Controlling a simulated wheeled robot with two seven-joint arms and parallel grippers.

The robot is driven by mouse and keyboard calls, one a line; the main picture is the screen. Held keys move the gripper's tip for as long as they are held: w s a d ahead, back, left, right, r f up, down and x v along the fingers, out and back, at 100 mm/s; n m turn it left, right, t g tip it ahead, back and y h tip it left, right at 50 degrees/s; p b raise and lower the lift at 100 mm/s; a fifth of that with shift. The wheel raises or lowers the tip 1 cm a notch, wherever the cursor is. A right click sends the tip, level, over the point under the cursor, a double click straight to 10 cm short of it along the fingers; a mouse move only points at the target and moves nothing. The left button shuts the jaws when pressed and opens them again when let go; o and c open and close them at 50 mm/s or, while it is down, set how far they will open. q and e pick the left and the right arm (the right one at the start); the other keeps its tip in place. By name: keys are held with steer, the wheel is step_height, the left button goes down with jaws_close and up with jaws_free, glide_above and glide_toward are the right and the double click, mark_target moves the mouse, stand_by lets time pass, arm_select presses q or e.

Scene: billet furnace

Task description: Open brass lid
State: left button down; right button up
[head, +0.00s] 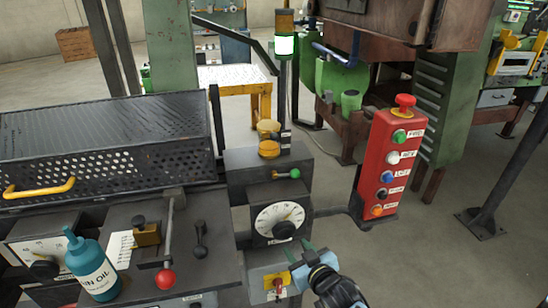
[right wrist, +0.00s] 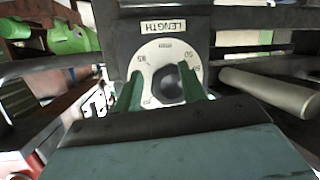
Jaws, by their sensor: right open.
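A brass cup (head: 269,149) stands on top of the dark machine housing, right of the perforated guard. A round brass piece (head: 268,127), which looks like its lid, shows just above and behind it; I cannot tell how far it is tilted. My right gripper (head: 303,262) is low in the head view, below and right of the brass cup and well apart from it. Its jaws are open and empty. In the right wrist view its green fingertips (right wrist: 160,92) are in front of the white LENGTH dial (right wrist: 146,60) with its dark knob. My left gripper is out of view.
A green-knobbed lever (head: 292,174) sits below the cup, above the dial housing. A red button box (head: 388,165) stands at the right. A red-knobbed lever (head: 167,276) and a teal oil bottle (head: 92,268) are on the left. A lamp post (head: 284,45) rises behind the cup.

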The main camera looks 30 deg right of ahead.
step_height(320, 180, up, 10)
steer(key=w+t, duration=0.2)
steer(key=n+t+y+p, duration=0.1)
steer(key=n+t+y, duration=0.1)
steer(key=t, duration=0.4)
glide_toward(274, 140)
steer(key=x, duration=0.3)
steer(key=p+x, duration=0.1)
steer(key=x, duration=0.7)
steer(key=shift+w+d+p, duration=0.1)
steer(key=shift+d+p, duration=0.15)
steer(key=shift+p, duration=0.05)
jaws_close()
